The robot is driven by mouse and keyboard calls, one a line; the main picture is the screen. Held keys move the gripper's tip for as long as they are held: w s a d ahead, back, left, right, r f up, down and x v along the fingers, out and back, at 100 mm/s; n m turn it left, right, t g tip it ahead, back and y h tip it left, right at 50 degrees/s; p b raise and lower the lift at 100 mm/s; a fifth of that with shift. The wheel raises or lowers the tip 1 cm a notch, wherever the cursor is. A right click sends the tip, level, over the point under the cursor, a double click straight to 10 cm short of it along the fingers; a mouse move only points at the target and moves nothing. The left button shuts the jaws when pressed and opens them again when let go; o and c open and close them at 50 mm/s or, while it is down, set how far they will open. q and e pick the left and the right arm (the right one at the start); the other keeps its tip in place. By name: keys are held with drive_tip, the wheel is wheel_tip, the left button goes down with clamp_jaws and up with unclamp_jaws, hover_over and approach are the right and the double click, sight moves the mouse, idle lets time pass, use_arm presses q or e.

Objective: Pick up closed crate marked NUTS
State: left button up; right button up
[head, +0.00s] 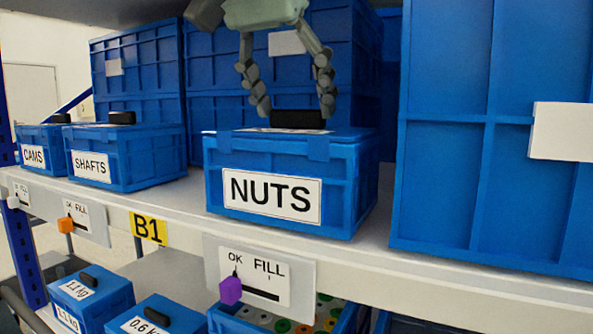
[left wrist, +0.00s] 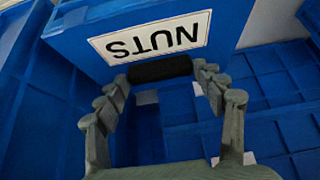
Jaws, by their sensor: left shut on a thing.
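The blue closed crate marked NUTS (head: 345,185) is at the front edge of the shelf in the head view, its white label facing me. A black handle (head: 297,119) stands on its lid. My left gripper (head: 296,110) comes down from above with a finger at each end of the handle, shut on it. In the left wrist view the fingers (left wrist: 163,72) flank the black handle (left wrist: 160,68), beside the upside-down lid label (left wrist: 150,38). The crate is about level; I cannot tell whether it touches the shelf. My right gripper is not in view.
Crates marked SHAFTS (head: 150,160) and CAMS (head: 33,157) stand to the left. Tall blue crates stand behind, and a large one (head: 495,190) is close on the right. The shelf's front edge (head: 410,265) carries a purple knob (head: 230,290) on an OK/FILL plate. Small weight boxes (head: 85,300) are below.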

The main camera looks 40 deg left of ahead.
use_arm(q)
drive_tip(key=c, duration=0.7)
drive_tip(key=shift+c, duration=0.9)
drive_tip(key=shift+r, duration=0.25)
